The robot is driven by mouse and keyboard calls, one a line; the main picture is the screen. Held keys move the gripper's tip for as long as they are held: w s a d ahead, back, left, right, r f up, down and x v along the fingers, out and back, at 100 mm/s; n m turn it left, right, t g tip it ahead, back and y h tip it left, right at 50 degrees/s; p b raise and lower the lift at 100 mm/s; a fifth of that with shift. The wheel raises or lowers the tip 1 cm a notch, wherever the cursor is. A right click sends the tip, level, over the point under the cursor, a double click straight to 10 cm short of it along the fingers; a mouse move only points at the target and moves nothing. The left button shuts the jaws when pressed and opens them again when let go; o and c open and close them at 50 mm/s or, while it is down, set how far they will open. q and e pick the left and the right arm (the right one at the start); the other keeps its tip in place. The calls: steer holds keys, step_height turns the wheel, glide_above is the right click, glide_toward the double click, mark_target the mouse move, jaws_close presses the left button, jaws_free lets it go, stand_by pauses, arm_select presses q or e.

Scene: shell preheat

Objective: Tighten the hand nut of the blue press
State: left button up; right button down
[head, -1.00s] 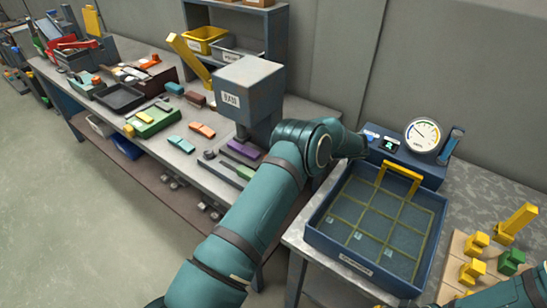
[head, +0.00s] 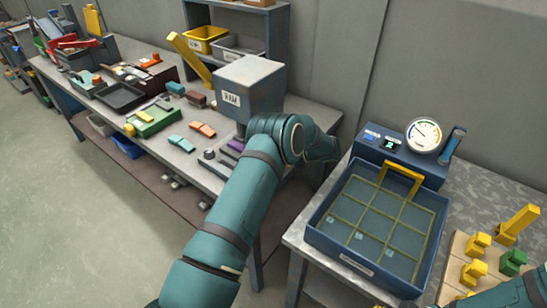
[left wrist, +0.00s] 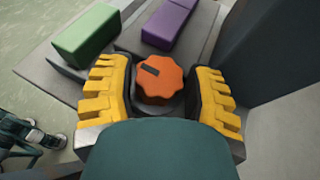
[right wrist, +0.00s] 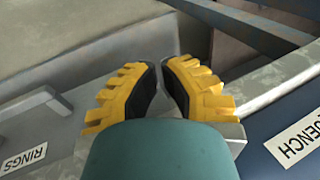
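The press (head: 250,85) is a blue-grey block on a column on the long bench, with a white label on its front. In the left wrist view the hand nut (left wrist: 160,80) is an orange lobed knob with a dark mark on top. My left gripper (left wrist: 162,82) is open around it, one yellow finger on each side. I cannot tell whether the pads touch it. In the head view my arm hides the nut and left gripper. My right gripper (right wrist: 162,72) is empty, its fingers close together with a narrow gap, above the grey table.
Purple (left wrist: 168,24) and green (left wrist: 86,36) blocks lie close beside the nut. A blue tray (head: 357,264) with a yellow handle and a gauge unit (head: 395,158) stand on the right table. Yellow and green parts sit on a wooden board (head: 453,270).

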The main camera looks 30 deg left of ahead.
arm_select(q)
steer(key=c, duration=0.5)
steer(key=shift+r, duration=0.1)
steer(key=shift+c, duration=0.2)
steer(key=shift+s+m+t+y+p, duration=0.1)
steer(key=shift+m+t+y+p, duration=0.2)
steer(key=shift+m+t+p, duration=0.55)
steer(key=shift+s+m+t, duration=0.1)
steer(key=shift+m+t, duration=0.75)
steer(key=shift+t, duration=0.3)
steer(key=shift+s+m+t, duration=0.1)
steer(key=shift+m+t, duration=0.9)
steer(key=shift+t, duration=0.2)
steer(key=shift+m+t, duration=0.9)
